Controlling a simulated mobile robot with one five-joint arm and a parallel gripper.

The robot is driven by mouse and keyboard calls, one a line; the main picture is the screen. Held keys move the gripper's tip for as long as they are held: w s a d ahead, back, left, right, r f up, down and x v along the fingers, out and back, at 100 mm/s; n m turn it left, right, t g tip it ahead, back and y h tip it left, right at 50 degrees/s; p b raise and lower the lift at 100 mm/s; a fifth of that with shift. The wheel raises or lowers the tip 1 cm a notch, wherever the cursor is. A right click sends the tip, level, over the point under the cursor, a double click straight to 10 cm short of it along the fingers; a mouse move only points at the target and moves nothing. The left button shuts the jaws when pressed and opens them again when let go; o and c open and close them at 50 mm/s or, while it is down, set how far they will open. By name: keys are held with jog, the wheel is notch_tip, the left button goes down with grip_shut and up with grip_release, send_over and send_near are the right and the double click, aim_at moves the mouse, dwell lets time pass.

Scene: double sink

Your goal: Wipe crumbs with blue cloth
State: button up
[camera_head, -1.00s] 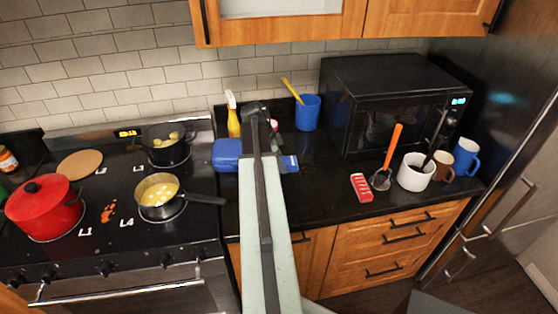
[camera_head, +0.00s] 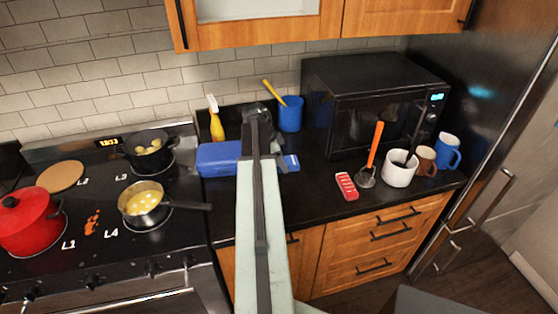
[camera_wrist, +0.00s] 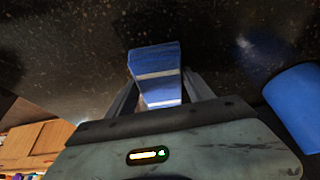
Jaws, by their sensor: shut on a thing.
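The blue cloth (camera_wrist: 155,75) with pale stripes is between the two fingers of my gripper (camera_wrist: 158,88) in the wrist view, and the gripper is shut on it. In the head view a blue end of the cloth (camera_head: 291,162) shows just right of my arm, which hides the fingers. Whether the cloth touches the dark counter I cannot tell. The orange-red crumbs (camera_head: 93,222) lie on the black stovetop between the red pot and the pan, well left of my gripper.
A blue box (camera_head: 217,159) stands just left of my arm. A pan (camera_head: 145,203) has its handle pointing toward the counter. A red pot (camera_head: 28,222), rear pot (camera_head: 147,150), yellow spray bottle (camera_head: 216,122) and microwave (camera_head: 375,105) stand around.

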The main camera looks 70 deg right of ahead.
aim_at(293, 163)
jog(key=shift+s+d+f, duration=0.1)
jog(key=shift+s+d, duration=0.5)
jog(key=shift+s, duration=0.2)
jog(key=shift+s+d, duration=0.6)
jog(key=shift+s, duration=0.15)
jog(key=shift+s+a, duration=0.7)
jog(key=shift+a, duration=0.1)
jog(key=shift+w+a+f, duration=0.1)
jog(key=shift+w+a, duration=0.55)
jog(key=shift+w, duration=0.2)
jog(key=shift+w+a, duration=0.65)
jog(key=shift+w, duration=0.15)
jog(key=shift+w+a, duration=1.25)
jog(key=shift+w, duration=0.3)
jog(key=shift+w+a, duration=1.3)
jog(key=shift+w, duration=0.2)
jog(key=shift+s+d, duration=1.3)
jog(key=shift+s, duration=0.25)
jog(key=shift+s+d, duration=1.3)
jog(key=shift+s, duration=0.3)
jog(key=shift+s+d, duration=1.3)
jog(key=shift+s, duration=0.25)
